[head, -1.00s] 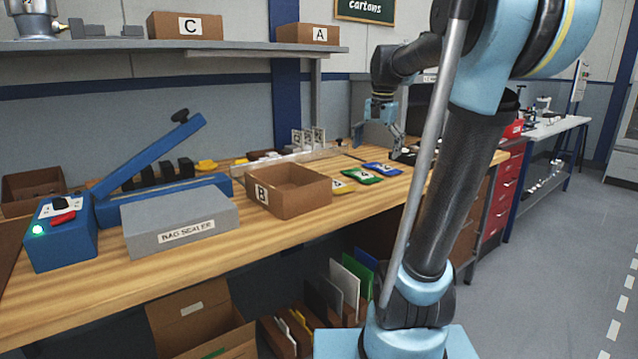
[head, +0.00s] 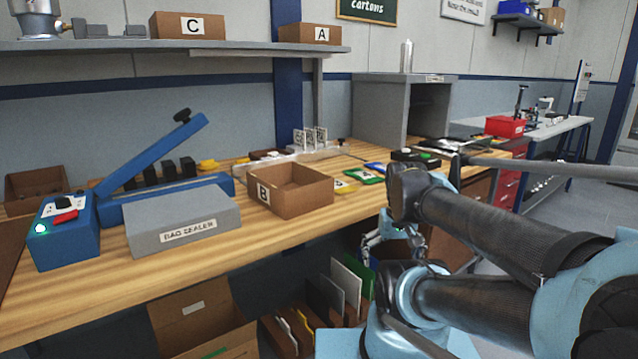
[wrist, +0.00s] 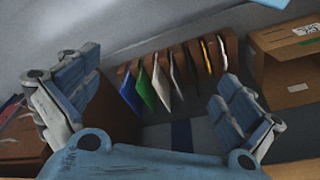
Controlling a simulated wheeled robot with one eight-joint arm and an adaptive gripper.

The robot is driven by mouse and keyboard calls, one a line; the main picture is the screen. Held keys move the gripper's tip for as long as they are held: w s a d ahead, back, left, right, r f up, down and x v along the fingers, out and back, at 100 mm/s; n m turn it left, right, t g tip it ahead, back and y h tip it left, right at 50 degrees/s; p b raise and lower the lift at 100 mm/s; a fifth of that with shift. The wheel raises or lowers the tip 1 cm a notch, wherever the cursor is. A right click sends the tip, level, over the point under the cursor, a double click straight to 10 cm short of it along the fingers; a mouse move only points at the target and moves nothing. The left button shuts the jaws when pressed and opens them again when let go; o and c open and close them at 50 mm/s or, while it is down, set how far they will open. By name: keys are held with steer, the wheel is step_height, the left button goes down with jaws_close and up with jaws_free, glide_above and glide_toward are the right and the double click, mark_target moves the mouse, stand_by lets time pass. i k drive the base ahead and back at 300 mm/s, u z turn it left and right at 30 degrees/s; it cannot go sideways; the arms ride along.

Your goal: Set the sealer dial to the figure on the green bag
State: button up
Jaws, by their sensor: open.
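The blue bag sealer (head: 68,240) stands at the left end of the wooden bench in the head view, its blue lever raised. A black knob (head: 63,202), apparently the dial, sits on a white plate on its top; its setting is too small to read. The green bag (head: 369,177) lies flat on the bench right of carton B, between a yellow bag (head: 345,186) and a blue bag (head: 375,167); its figure is not readable. My gripper (head: 392,246) is open and empty, low in front of the bench, far right of the sealer. It also shows in the wrist view (wrist: 157,85).
A grey block labelled BAG SEALER (head: 185,222) lies before the lever. Open carton B (head: 300,200) stands mid-bench. Under the bench, a rack (wrist: 128,75) holds several coloured sheets, with a cardboard box (wrist: 290,95) beside it.

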mark_target(62, 202)
steer(key=u, duration=1)
steer(key=k, duration=0.45)
steer(key=u, duration=0.7)
steer(key=i, duration=0.5)
steer(key=z, duration=0.2)
